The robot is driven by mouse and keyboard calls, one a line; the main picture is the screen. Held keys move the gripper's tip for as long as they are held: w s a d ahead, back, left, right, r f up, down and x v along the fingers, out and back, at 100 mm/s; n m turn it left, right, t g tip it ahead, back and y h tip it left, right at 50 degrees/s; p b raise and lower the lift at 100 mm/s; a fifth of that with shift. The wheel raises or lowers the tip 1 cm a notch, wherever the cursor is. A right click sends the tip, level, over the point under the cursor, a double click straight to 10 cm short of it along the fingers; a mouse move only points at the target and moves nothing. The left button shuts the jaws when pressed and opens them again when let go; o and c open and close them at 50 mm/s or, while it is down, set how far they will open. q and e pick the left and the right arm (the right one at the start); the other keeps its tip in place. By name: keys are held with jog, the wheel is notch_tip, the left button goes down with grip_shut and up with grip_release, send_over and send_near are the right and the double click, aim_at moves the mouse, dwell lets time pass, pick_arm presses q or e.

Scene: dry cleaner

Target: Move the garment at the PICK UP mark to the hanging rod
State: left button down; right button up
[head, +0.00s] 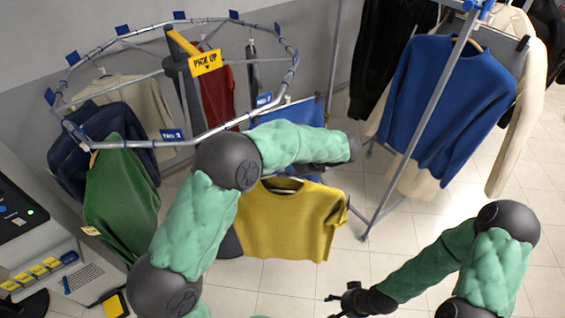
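A yellow PICK UP sign (205,62) with a down arrow is mounted at the oval garment carousel (292,68). A dark red garment (214,98) hangs below and behind it, partly covered by the carousel post. A yellow sweater (290,222) hangs in front, just below my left forearm; its support is hidden. My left arm reaches rightward across the carousel front, and its gripper is hidden behind the wrist. My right gripper (334,304) is low at the bottom centre, empty, its fingers apart. The slanting rack rail (437,88) at right has a blue sweater (445,90) beside it.
Green (120,200), navy (75,160) and cream (145,100) garments hang on the carousel's left. A counter with a screen (15,210) stands at lower left. Cream and dark garments crowd the right rack. Tiled floor is open between the yellow sweater and my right arm.

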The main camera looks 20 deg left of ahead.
pick_arm(q)
jog(key=s+d+b, duration=0.1)
jog(key=s+b, duration=0.2)
jog(key=s, duration=0.7)
jog(key=shift+s+d, duration=0.3)
jog(key=shift+d, duration=0.1)
